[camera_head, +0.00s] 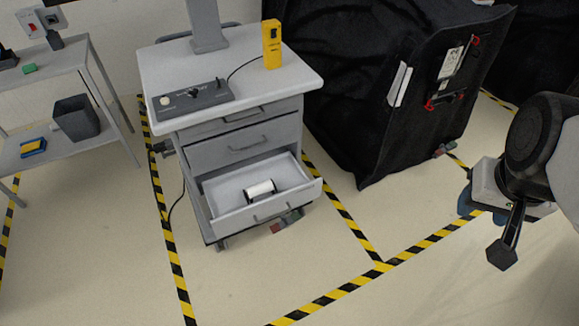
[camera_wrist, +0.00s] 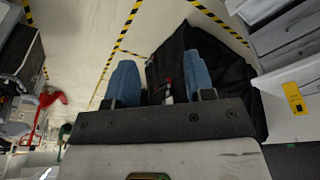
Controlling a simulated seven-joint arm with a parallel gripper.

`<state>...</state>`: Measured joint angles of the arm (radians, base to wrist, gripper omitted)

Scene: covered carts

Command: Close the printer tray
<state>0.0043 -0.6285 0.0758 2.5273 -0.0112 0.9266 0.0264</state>
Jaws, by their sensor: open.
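A grey-white cart (camera_head: 152,55) stands left of centre in the head view. Its lowest drawer, the open tray (camera_head: 233,217), is pulled out towards the front right, with a white roll with dark ends (camera_head: 260,190) lying inside. The drawers above look shut. No separate printer shows. My gripper (camera_head: 469,201) is at the right of the head view, well apart from the tray and to its right. In the wrist view my gripper (camera_wrist: 161,82) shows two blue fingers spread apart with nothing between them. The cart's drawers (camera_wrist: 290,40) show at the upper right there.
A black covered cart (camera_head: 400,110) stands behind, between the drawer cart and my arm. A yellow device (camera_head: 271,45) and a grey control box (camera_head: 190,97) are on the cart top. A shelf (camera_head: 85,145) is at left. The floor in front is clear, with striped tape.

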